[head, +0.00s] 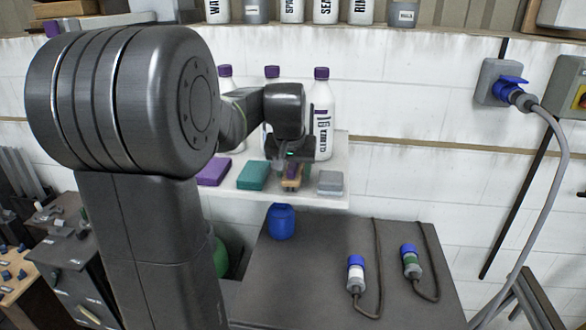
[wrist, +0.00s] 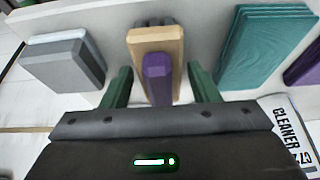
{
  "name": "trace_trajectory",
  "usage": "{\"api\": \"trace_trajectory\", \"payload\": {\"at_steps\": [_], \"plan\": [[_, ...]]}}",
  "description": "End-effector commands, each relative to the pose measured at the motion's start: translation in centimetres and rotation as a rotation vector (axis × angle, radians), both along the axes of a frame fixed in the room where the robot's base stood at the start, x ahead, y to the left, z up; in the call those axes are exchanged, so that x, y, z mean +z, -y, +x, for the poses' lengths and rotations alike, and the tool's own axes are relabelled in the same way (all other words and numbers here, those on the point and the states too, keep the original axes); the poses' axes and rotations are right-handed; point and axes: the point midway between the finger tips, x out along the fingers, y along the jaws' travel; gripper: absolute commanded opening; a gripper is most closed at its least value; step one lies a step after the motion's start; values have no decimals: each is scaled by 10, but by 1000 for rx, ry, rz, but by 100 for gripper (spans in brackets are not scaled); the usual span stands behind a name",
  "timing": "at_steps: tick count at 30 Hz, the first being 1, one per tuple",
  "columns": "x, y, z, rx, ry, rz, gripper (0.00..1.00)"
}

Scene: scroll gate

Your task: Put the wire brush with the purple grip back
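The wire brush, with a purple grip (wrist: 158,78) on a wooden block (wrist: 155,42), sits at the shelf between a teal stack and a grey block. In the head view the brush (head: 291,178) is partly hidden under my gripper. Dark bristles show at its far end in the wrist view. My gripper (wrist: 160,88) is over the brush, with one green finger on each side of the purple grip. A gap shows between the grip and each finger, so the gripper is open. It also shows in the head view (head: 293,158).
The shelf (head: 325,199) also holds the grey block (head: 331,182), teal stack (head: 253,176), purple block (head: 214,171) and cleaner bottles (head: 322,115) behind. Below, a dark table (head: 330,245) carries a blue container (head: 281,221) and two cabled plugs (head: 356,274).

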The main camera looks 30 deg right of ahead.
Motion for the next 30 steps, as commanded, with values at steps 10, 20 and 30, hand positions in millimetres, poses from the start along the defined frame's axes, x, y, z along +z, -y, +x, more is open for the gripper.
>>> {"api": "trace_trajectory", "payload": {"at_steps": [10,20,30], "plan": [[3,0,0,0,0,0,61],[52,-12,-15,0,5,-5,61],[106,-27,-32,0,2,-2,61]]}}
